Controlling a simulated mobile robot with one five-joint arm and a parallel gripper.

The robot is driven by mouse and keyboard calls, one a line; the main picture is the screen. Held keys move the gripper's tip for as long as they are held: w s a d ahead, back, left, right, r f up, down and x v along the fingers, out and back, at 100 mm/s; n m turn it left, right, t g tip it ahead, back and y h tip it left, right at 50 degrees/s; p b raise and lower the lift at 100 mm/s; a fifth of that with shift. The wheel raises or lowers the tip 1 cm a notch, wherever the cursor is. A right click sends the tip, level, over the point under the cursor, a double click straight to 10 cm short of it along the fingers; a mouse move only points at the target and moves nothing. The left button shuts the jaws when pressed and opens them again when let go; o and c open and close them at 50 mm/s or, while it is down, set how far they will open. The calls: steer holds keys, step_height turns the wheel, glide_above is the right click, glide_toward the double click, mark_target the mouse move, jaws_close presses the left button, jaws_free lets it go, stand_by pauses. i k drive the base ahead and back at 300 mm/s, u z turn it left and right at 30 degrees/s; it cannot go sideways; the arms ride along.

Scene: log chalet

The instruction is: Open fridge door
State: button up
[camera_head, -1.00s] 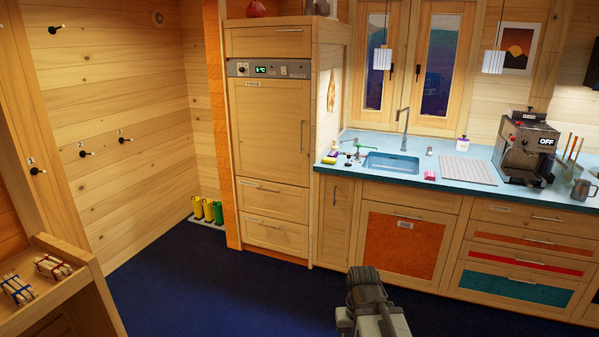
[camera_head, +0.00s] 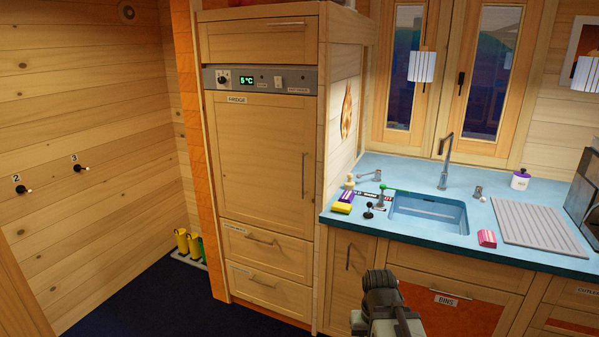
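The fridge door (camera_head: 258,152) is a wooden panel with a "FRIDGE" label at its upper left. It is shut and flush in a tall wooden cabinet left of centre. Its vertical metal handle (camera_head: 303,175) is near the door's right edge. Above the door is a grey control panel (camera_head: 262,80) with a green "5 °C" display. Part of my arm shows at the bottom, right of centre, in front of the base cabinets and apart from the fridge. I cannot make out gripper fingers on it.
Two drawers (camera_head: 266,245) sit below the fridge door. A blue worktop (camera_head: 500,230) with a sink (camera_head: 428,215) runs right of the cabinet. Yellow and green bottles (camera_head: 188,244) stand on the floor at left. Dark blue floor (camera_head: 165,300) in front is clear.

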mark_target(263, 145)
steer(key=u, duration=0.6)
steer(key=i, duration=1.2)
steer(key=u, duration=1.25)
steer(key=i, duration=0.45)
steer(key=u, duration=0.25)
steer(key=k, duration=0.8)
steer(key=u, duration=0.15)
steer(key=i, duration=0.9)
steer(key=z, duration=0.1)
